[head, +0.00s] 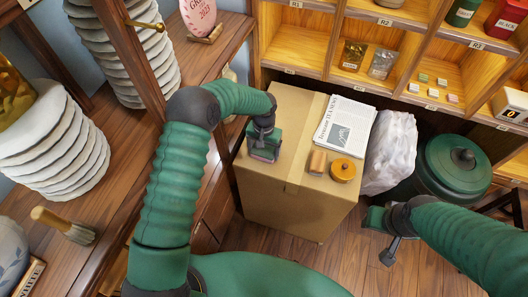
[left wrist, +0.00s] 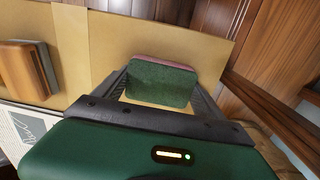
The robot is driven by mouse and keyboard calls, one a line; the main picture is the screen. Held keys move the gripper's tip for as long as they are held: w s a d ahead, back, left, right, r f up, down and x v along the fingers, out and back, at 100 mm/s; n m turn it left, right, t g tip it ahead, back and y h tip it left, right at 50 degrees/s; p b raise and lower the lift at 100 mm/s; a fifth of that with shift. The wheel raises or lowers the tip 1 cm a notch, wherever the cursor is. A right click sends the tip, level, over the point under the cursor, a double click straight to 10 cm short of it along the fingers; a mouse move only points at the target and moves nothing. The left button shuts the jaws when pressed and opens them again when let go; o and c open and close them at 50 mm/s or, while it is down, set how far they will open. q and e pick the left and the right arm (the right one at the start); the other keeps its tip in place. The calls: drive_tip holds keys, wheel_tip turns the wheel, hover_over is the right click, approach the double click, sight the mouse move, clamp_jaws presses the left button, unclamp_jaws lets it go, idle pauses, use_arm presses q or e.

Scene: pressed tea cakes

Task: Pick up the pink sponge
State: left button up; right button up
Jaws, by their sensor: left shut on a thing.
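The pink sponge (left wrist: 160,84) has a dark green top layer and a thin pink edge. In the left wrist view it sits between the two fingers of my left gripper (left wrist: 160,92), which is shut on it. In the head view my left gripper (head: 263,150) is at the left part of the cardboard box's top, and a little pink of the sponge (head: 264,157) shows below it. Whether the sponge touches the box is unclear. My right gripper (head: 380,240) is right of the box, low above the floor; its finger opening is unclear.
The cardboard box (head: 285,205) also carries a wooden block (head: 317,162), a round orange tin (head: 342,170) and a newspaper (head: 345,122). A white plastic bag (head: 392,150) and green bin (head: 455,165) stand to the right. Wooden shelves (head: 385,45) rise behind.

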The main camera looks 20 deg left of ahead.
use_arm(q)
drive_tip(key=shift+a+r, duration=0.1)
drive_tip(key=shift+a, duration=0.05)
drive_tip(key=shift+c, duration=0.4)
wheel_tip(320, 180, up, 10)
drive_tip(key=shift+f+p, duration=0.1)
drive_tip(key=shift+p, duration=0.45)
